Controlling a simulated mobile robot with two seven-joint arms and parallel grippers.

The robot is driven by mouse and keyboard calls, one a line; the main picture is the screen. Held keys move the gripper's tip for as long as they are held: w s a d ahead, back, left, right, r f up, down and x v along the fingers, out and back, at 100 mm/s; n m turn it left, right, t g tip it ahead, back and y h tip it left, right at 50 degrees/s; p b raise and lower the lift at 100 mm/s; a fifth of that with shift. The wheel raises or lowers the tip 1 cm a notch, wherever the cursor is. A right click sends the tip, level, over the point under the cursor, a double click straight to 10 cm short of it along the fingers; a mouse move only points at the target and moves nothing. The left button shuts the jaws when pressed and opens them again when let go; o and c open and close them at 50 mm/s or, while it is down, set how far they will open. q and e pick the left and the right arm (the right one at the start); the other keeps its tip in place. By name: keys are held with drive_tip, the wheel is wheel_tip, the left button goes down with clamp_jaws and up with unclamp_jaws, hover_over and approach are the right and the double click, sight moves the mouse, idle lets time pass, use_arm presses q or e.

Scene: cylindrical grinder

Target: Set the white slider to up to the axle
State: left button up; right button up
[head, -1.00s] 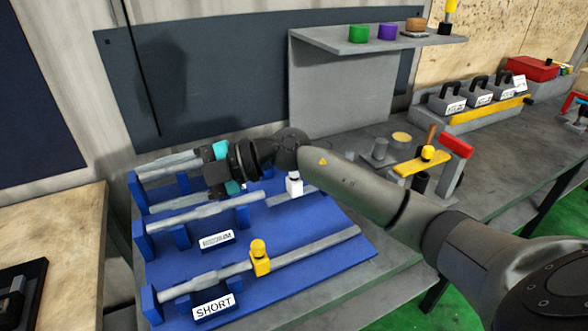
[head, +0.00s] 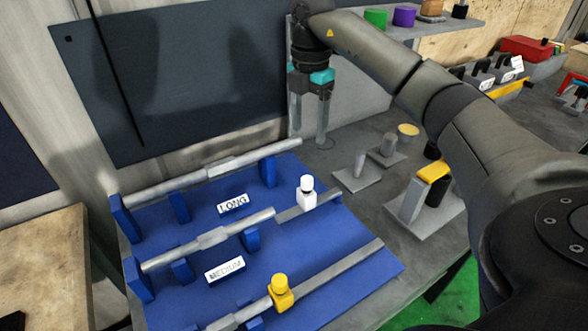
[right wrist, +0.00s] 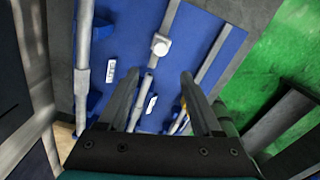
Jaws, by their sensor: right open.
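The white slider (head: 306,194) sits upright on the flat rail of the middle row on the blue board (head: 330,240). The medium axle (head: 210,238) lies in line with it, and a short stretch of bare rail separates its end from the slider. My right gripper (head: 308,136) points down behind the board's far right corner, fingers apart and empty. In the right wrist view the slider (right wrist: 160,46) shows beyond and between the open fingertips (right wrist: 160,78), not touching them. My left gripper is not in view.
The long axle (head: 220,167) lies on blue supports in the back row. A yellow slider (head: 280,290) sits on the front row's rail. Grey stands (head: 358,175) and a yellow-topped block (head: 432,172) stand right of the board. A grey shelf (head: 440,25) stands behind.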

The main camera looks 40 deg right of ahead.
sight(307, 179)
wheel_tip(307, 179, down, 15)
drive_tip(key=shift+s+f+b, duration=0.15)
drive_tip(key=shift+b, duration=0.75)
clamp_jaws()
idle(1.0)
